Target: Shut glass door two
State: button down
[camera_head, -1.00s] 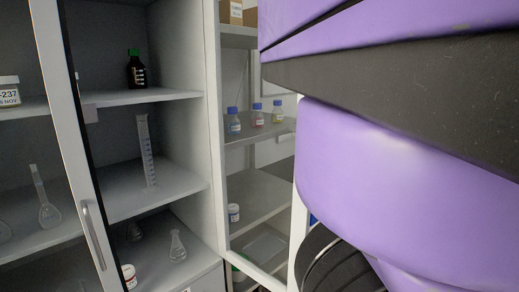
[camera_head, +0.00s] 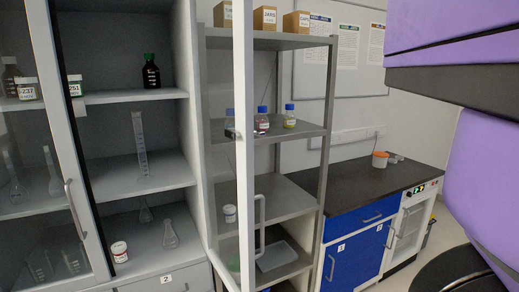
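A tall grey cabinet with glass doors stands at the left. Its right-hand glass door (camera_head: 243,130) is open, swung out toward me and seen through at a steep angle, with a white frame and a vertical handle (camera_head: 260,225). The left-hand glass door (camera_head: 62,150) covers the left part of the cabinet; its handle (camera_head: 76,208) is on its right edge. I cannot tell if it is fully shut. No number shows on either door. My gripper is out of view; only purple and black parts of my arm show at the right.
Shelves inside hold a dark bottle (camera_head: 151,71), a measuring cylinder (camera_head: 141,144) and flasks. An open metal rack (camera_head: 330,90) with boxes and bottles stands behind the open door. A dark-topped counter (camera_head: 345,170) with blue drawers is further right.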

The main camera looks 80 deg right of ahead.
aim_at(219, 34)
jog(key=k+l, duration=0.1)
jog(key=l, duration=0.45)
jog(key=k+l+z, duration=0.1)
jog(key=l, duration=0.4)
jog(key=k+l, duration=0.1)
jog(key=l, duration=0.45)
